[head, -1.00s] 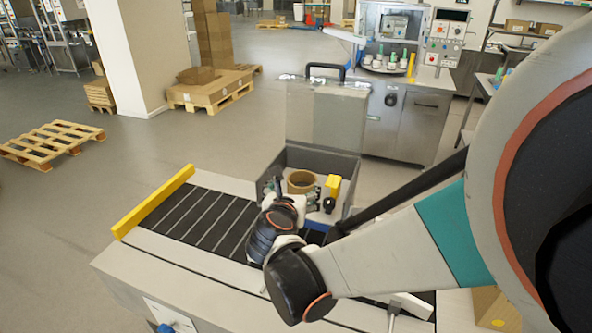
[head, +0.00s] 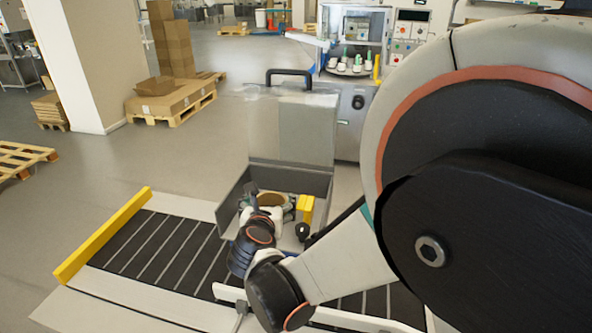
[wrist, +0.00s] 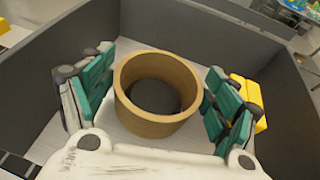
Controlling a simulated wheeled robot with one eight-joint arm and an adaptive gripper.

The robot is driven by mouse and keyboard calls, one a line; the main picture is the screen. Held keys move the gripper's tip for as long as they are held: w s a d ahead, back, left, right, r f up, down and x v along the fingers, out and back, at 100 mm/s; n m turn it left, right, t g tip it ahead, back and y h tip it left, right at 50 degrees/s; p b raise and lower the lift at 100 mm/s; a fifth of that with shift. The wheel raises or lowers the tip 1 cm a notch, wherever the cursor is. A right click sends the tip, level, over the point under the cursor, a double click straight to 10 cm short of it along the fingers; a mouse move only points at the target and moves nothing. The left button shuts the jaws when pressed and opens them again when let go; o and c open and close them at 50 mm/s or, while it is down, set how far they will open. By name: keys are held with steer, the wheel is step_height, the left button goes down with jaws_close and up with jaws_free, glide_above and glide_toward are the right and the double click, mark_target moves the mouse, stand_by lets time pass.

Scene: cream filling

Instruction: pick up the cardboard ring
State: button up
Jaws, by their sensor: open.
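The brown cardboard ring (wrist: 157,122) stands in the grey open case, centred in the wrist view with its round opening facing up. In the head view the ring (head: 270,199) shows only in part behind my wrist. My gripper (wrist: 155,95) is open, with one green-padded finger on the left of the ring and one on the right. The fingers reach down around it inside the case. I cannot tell whether either pad touches the ring.
The grey case (head: 318,183) stands on the roller conveyor (head: 160,245), its lid raised at the back. A yellow block (head: 305,208) sits at the right inside the case, also seen in the wrist view (wrist: 250,102). The case walls surround my gripper closely.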

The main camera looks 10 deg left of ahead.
steer(key=shift+w+f, duration=0.2)
steer(key=shift+w, duration=0.3)
steer(key=shift+s+r, duration=0.15)
steer(key=shift+c, duration=0.8)
steer(key=c, duration=0.4)
